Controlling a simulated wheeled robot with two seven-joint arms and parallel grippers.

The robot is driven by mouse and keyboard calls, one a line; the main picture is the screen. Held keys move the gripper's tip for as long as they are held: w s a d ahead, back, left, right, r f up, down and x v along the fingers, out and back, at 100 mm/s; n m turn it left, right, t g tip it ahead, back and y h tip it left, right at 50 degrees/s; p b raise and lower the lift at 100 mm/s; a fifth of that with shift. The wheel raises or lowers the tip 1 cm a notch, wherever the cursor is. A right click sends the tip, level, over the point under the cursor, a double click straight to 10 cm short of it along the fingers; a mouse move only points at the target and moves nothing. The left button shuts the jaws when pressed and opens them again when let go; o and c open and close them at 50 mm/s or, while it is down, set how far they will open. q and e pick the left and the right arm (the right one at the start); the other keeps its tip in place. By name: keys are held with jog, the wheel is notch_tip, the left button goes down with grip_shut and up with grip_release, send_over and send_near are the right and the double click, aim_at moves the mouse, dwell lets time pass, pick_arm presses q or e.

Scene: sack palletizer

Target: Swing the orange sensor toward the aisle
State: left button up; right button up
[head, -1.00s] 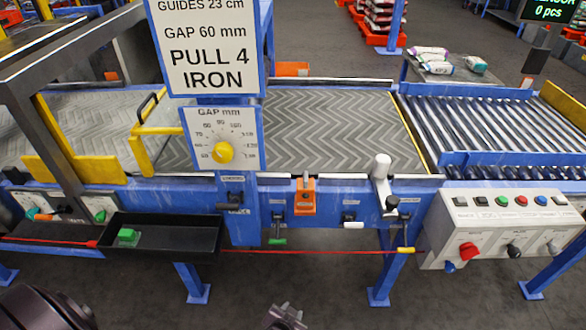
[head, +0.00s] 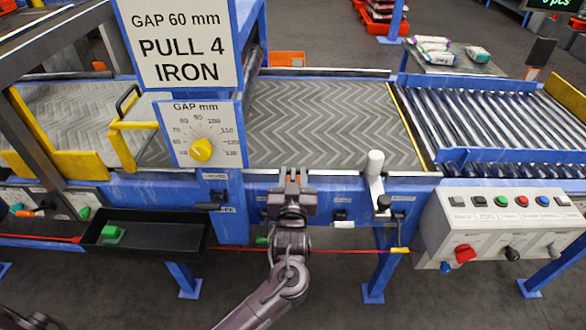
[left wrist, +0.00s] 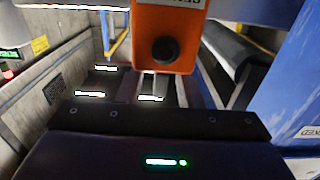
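The orange sensor (left wrist: 168,22) fills the upper middle of the left wrist view. It is a block with a round black knob or lens on its face and a partly cut-off label above. In the head view my left gripper (head: 292,178) is at the front rail of the conveyor, and it hides the sensor there. Its two fingers point at the rail with a gap between them, so it looks open. The sensor is just beyond the gripper, and I cannot tell whether the fingers touch it. My right gripper is in neither view.
A white post with a black knob (head: 376,180) stands right of the gripper. A gap dial panel (head: 205,135) is to the left. A black tray (head: 150,235) holds a green block. A control box (head: 500,225) is at right. A red cord (head: 330,250) runs below the rail.

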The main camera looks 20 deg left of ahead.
pick_arm(q)
jog(key=shift+x, duration=1.2)
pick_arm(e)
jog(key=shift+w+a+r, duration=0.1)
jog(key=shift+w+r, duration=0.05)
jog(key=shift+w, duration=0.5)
pick_arm(q)
grip_shut()
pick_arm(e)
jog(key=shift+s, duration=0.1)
